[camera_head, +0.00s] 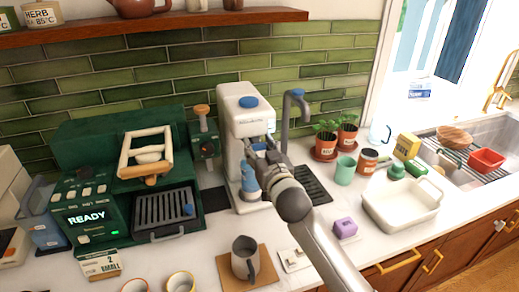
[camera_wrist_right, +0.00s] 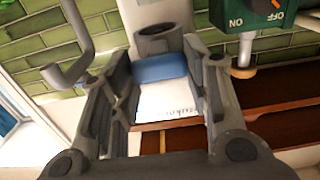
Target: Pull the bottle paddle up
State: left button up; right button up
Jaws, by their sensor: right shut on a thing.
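The white water dispenser (camera_head: 236,106) stands against the green tiled wall, with a blue button on top and a dark metal spout to its right. My right gripper (camera_head: 264,166) is at its front and hides part of it. In the right wrist view, a blue paddle (camera_wrist_right: 160,68) on the white front lies between my right gripper's fingers (camera_wrist_right: 158,88), below a dark ring. The right gripper is shut on this blue paddle; the exact contact is hard to see. The paddle's tilt cannot be told. My left gripper is not in view.
A green coffee machine (camera_head: 90,206) stands left, with a green ON/OFF switch box (camera_head: 206,145) beside the dispenser. A grey pitcher (camera_head: 245,258) is in front on a wooden board. A white basin (camera_head: 375,212), potted plants (camera_head: 347,136) and the sink are right.

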jog(key=shift+r, duration=0.3)
jog(key=o, duration=1.5)
jog(key=shift+c, duration=0.2)
jog(key=shift+f, duration=0.1)
jog(key=shift+s+d+f, duration=0.1)
jog(key=shift+s+d, duration=0.05)
jog(key=shift+s, duration=0.4)
jog(key=v, duration=1)
jog(key=shift+s+d, duration=0.15)
jog(key=shift+s, duration=0.25)
